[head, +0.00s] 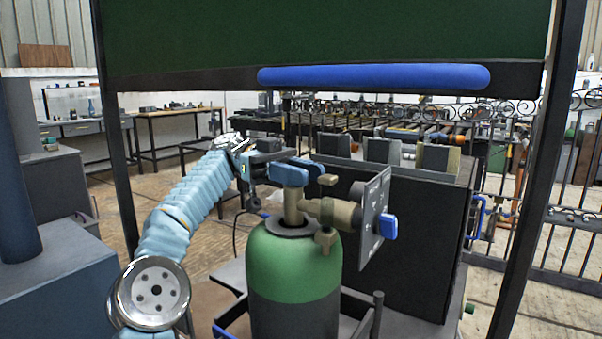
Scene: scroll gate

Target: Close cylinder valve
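A gas cylinder (292,262) with a green shoulder and dark grey body stands upright in front of me. Its brass valve (292,208) rises from the neck, with a side outlet pointing right. My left arm reaches in from the left, and my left gripper (303,171) is at the top of the valve. Its blue fingers cover much of the valve top. A small brass piece (327,180) shows just right of the fingers. I cannot tell whether the fingers are closed on the valve. My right gripper is not in view.
A grey plate (374,215) with a blue knob (386,227) is right of the valve. A large dark cabinet (415,240) stands behind it. A dark frame carries a green panel (320,40) and a blue padded bar (372,77) above. Floor shows at the left.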

